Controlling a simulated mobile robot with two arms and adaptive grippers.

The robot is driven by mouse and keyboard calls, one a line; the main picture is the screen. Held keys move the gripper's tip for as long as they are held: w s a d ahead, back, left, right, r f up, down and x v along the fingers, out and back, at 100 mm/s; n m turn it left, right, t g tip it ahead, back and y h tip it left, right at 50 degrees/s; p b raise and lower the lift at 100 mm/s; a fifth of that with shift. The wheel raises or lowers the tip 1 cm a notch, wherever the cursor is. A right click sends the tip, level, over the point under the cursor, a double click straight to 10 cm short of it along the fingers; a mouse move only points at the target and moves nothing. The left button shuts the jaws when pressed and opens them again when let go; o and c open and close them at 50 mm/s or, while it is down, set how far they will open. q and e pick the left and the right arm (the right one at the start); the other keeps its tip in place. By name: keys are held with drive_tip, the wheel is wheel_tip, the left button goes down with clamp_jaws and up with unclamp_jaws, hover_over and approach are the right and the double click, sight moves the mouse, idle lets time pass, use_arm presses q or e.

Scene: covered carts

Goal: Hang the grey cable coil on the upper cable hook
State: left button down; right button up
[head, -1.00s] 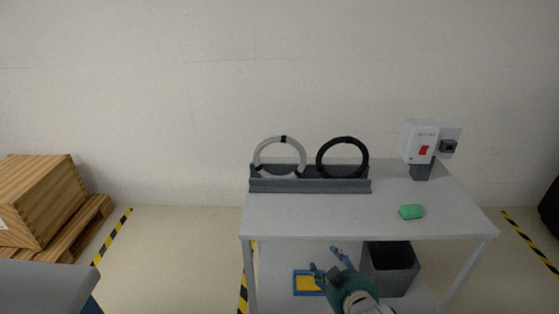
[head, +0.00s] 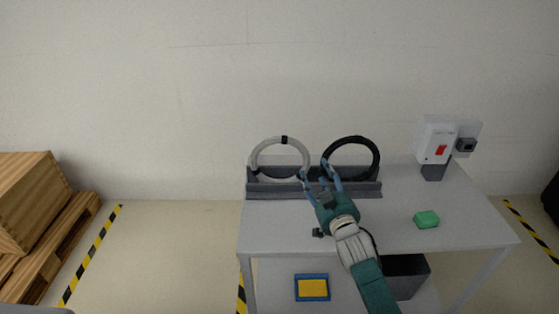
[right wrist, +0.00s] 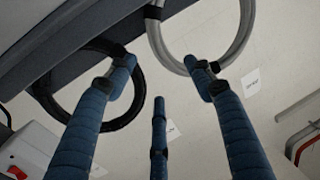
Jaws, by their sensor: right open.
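The grey cable coil (head: 280,139) stands upright in the left part of a dark grey rack (head: 275,190) on the table; it also shows at the top of the right wrist view (right wrist: 244,35). A black coil (head: 377,158) stands to its right in the same rack. My right gripper (head: 317,172) is open and empty, its blue fingers in front of the rack between the two coils, nearest the grey coil's right side. In the right wrist view its fingers (right wrist: 160,80) point toward the coils. I cannot make out the upper cable hook. My left gripper is not in view.
The grey table (head: 275,228) carries a green block (head: 426,219) and a white box with a red switch (head: 434,140) at the right. A blue-and-yellow tray (head: 312,274) and a dark bin (head: 415,276) are below. A wooden crate (head: 30,195) is far left.

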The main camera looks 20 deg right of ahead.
drive_tip(key=w+p, duration=0.1)
drive_tip(key=w, duration=0.5)
drive_tip(key=shift+r, duration=0.2)
drive_tip(key=shift+w+f, duration=0.15)
drive_tip(key=shift+w, duration=0.3)
drive_tip(key=shift+s, duration=0.1)
drive_tip(key=c, duration=1.2)
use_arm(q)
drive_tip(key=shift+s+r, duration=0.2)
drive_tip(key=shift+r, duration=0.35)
use_arm(e)
drive_tip(key=shift+r, duration=0.2)
clamp_jaws()
